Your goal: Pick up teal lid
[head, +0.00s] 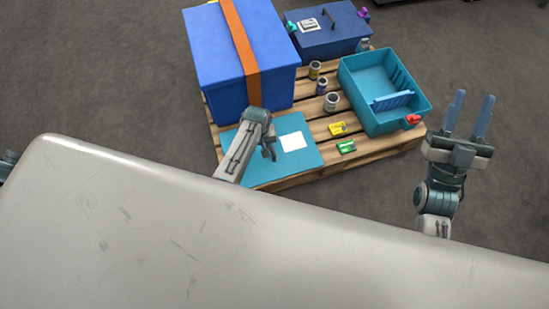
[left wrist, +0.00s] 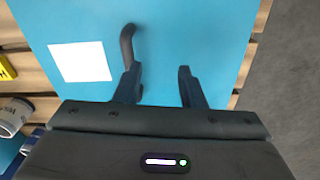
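The teal lid (head: 288,167) lies flat on the front of the wooden pallet, with a white label (head: 293,142) on top. It fills much of the left wrist view (left wrist: 215,30), where its dark curved handle (left wrist: 127,42) shows. My left gripper (left wrist: 158,72) is open over the lid, fingers apart; the handle is by the left-hand fingertip, and I cannot tell whether they touch. In the head view my left arm covers part of the lid and the fingertips are hard to make out. My right gripper (head: 470,117) is open and empty, right of the pallet.
A big blue box (head: 215,55) with an orange strap stands behind the lid. A teal crate (head: 355,90), several cans, a yellow card (head: 337,128) and a green card (head: 346,147) are to the right. A dark blue case (head: 330,40) is at the back.

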